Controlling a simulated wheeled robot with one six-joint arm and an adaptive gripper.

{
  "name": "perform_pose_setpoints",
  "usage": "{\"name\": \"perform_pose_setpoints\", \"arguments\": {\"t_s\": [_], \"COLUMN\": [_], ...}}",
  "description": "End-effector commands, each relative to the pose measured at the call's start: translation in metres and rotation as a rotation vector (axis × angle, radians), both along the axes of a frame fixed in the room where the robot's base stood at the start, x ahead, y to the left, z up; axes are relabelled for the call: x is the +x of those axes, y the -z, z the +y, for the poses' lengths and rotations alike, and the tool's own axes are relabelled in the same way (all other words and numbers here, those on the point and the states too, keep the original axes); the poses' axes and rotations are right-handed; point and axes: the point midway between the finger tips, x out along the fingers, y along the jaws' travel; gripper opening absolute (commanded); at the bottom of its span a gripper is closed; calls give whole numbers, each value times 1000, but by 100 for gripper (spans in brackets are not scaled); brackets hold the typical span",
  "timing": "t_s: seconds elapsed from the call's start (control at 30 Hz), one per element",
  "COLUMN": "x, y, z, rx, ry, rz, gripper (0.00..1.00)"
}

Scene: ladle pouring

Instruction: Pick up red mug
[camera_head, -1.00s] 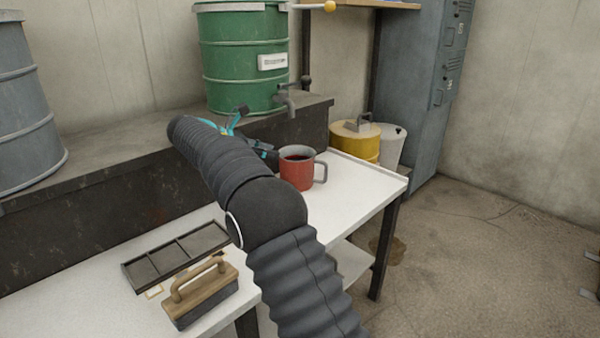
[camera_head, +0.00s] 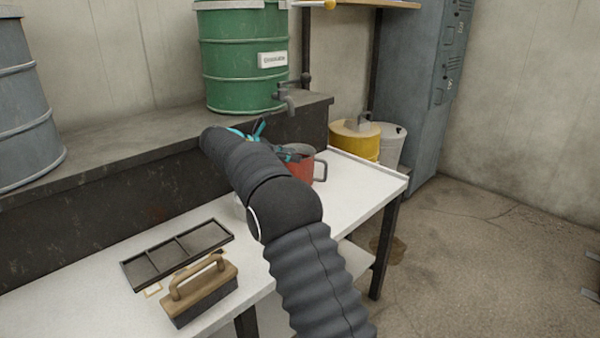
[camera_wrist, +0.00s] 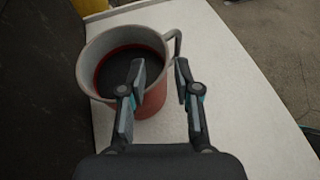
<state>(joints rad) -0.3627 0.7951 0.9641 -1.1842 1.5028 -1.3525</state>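The red mug (camera_head: 303,171) stands upright on the white table, partly hidden behind my arm in the head view. In the wrist view the mug (camera_wrist: 152,101) shows a grey rim, a dark inside with a red band, and a grey handle at its upper right. My gripper (camera_wrist: 160,67) is open. Its left finger overlaps the mug's opening in the picture, and its right finger is just outside the wall near the handle. I cannot tell whether either finger touches the mug. In the head view the gripper is mostly hidden by the arm and partly covers the mug's top.
The white table (camera_head: 350,190) has free room to the right of the mug. A green drum (camera_head: 243,70) with a tap stands on the ledge behind. A divided tray (camera_head: 178,255) and a wooden-handled brush (camera_head: 205,290) lie at the front left. A yellow can (camera_head: 355,142) stands beyond the table.

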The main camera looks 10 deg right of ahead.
Motion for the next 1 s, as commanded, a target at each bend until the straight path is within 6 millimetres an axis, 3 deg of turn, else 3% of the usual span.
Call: {"name": "perform_pose_setpoints", "arguments": {"t_s": [0.3, 0.57, 0.7, 1.0], "x": [11, 13, 13, 13], "y": [14, 16, 16, 13], "z": [-38, -41, -41, -41], "rx": [0, 0, 0, 0], "ry": [3, 1, 1, 1], "rz": [0, 0, 0, -5], "gripper": [32, 32, 0, 0]}}
